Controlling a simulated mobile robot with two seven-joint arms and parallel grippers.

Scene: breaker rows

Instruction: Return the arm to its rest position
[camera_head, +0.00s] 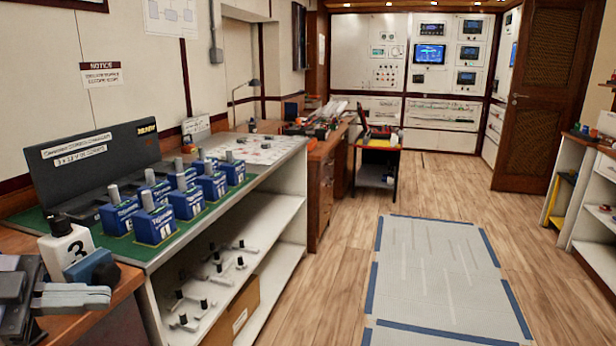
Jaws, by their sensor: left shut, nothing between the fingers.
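My left gripper (106,295) is low at the left edge, beside the front of the bench. Its grey fingers are closed with nothing seen between them. Blue breaker blocks (153,224) with grey upright levers stand in rows on the green bench top (192,226), in front of a dark panel (100,160). A white piece marked 3 (68,250), with a black top, and a blue-grey piece (92,268) show just behind the fingers; I cannot tell whether they touch. My right gripper is out of view.
The shelf (255,277) under the bench holds small grey-and-black fittings and a cardboard box (232,312). A grey floor mat (438,265) edged in blue lies on open wooden floor. A red-and-yellow cart (378,143) and wooden desk (322,150) stand beyond. White shelves (590,200) stand right.

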